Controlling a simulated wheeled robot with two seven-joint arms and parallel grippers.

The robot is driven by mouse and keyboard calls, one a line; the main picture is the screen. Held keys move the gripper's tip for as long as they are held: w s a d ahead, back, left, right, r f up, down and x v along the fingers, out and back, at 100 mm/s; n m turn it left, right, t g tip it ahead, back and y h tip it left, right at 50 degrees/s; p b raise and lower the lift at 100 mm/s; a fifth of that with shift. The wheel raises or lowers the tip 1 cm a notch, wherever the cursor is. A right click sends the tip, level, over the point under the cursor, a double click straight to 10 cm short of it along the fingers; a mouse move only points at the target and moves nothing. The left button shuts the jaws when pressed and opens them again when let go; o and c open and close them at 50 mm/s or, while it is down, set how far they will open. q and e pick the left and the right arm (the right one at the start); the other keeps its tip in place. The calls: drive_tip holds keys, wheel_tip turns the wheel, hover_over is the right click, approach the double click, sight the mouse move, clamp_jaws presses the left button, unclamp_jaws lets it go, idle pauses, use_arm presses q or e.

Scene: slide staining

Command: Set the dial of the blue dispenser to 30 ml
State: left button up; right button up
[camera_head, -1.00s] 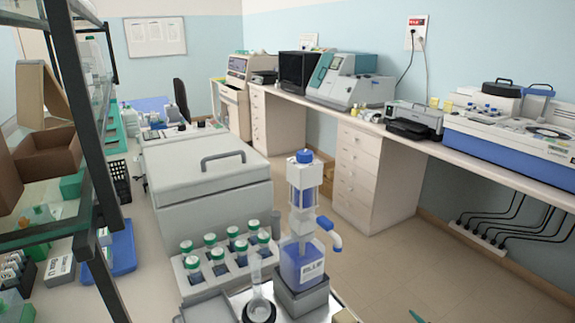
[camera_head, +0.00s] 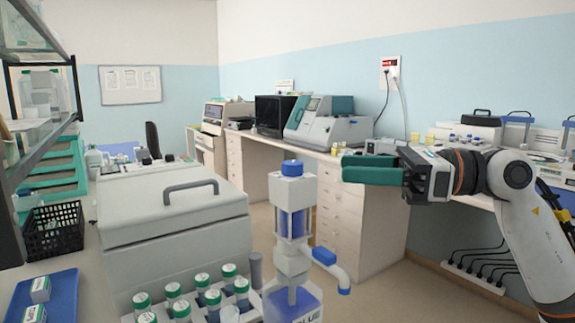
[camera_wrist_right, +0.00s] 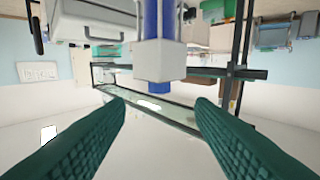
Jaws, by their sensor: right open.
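The blue dispenser (camera_head: 293,222) stands upright in the head view, low and right of centre. It has a blue cap (camera_head: 292,168), a clear and blue column, a spout with a blue tip (camera_head: 343,291) to the right, and a blue bottle (camera_head: 290,303) cut off below. Dial marks are too small to read. My right gripper (camera_head: 349,168) has green fingers, is open and empty, and is right of the dispenser's top, apart from it. In the right wrist view, the dispenser (camera_wrist_right: 159,62) appears upside down ahead, between and beyond the open fingers (camera_wrist_right: 160,105). My left gripper is not in view.
A rack of green-capped tubes (camera_head: 205,290) stands left of the dispenser. Behind it is a grey lidded box (camera_head: 172,235). A black basket (camera_head: 53,231) and blue tray (camera_head: 48,300) lie at left. A counter with instruments (camera_head: 325,122) runs along the wall.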

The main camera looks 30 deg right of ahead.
sight(293, 163)
drive_tip(key=p+x, duration=0.4)
drive_tip(key=x, duration=0.5)
drive_tip(key=shift+r, duration=0.15)
drive_tip(key=shift+w+a, duration=0.3)
drive_tip(key=shift+a, duration=0.05)
drive_tip(key=c, duration=1)
drive_tip(key=shift+f, duration=0.2)
